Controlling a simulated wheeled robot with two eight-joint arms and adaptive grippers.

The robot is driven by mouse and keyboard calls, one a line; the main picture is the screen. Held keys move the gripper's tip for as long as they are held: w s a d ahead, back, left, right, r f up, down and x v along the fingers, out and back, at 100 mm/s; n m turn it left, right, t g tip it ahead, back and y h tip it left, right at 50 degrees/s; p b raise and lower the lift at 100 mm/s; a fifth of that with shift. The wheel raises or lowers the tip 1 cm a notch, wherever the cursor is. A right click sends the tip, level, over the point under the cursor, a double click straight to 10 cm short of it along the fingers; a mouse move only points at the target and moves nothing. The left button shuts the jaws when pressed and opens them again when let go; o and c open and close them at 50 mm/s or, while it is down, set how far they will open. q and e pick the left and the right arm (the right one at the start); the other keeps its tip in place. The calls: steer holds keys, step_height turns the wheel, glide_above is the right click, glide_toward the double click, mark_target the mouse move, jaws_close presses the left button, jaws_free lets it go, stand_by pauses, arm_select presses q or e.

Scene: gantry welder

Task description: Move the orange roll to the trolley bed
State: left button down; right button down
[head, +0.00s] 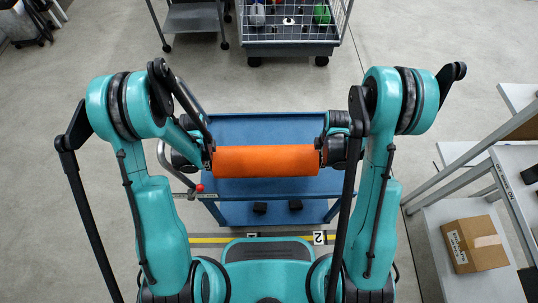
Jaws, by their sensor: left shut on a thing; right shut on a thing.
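The orange roll (265,161) lies level, left to right, between my two arms in the head view. My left gripper (209,161) is shut on its left end, and my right gripper (322,158) is shut on its right end. The blue trolley bed (265,128) shows behind and below the roll, which covers part of it. I cannot tell whether the roll touches the bed. The finger details are mostly hidden by my arms.
A grey wire-sided cart (290,47) with several items stands at the back, beside a grey trolley (192,18). At the right are light shelves holding a cardboard box (474,244). A red knob (200,188) sits at the blue trolley's left. Open floor lies on both sides.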

arm_select(q)
steer(key=shift+a+f, duration=0.2)
steer(key=shift+a, duration=0.3)
arm_select(e)
steer(key=shift+a+f, duration=0.15)
steer(key=shift+a, duration=0.3)
arm_select(q)
steer(key=shift+d+r, duration=0.15)
steer(key=shift+d, duration=0.1)
arm_select(e)
steer(key=shift+d, duration=0.25)
steer(key=shift+a, duration=0.1)
arm_select(q)
steer(key=shift+a, duration=0.1)
arm_select(e)
steer(key=shift+f, duration=0.1)
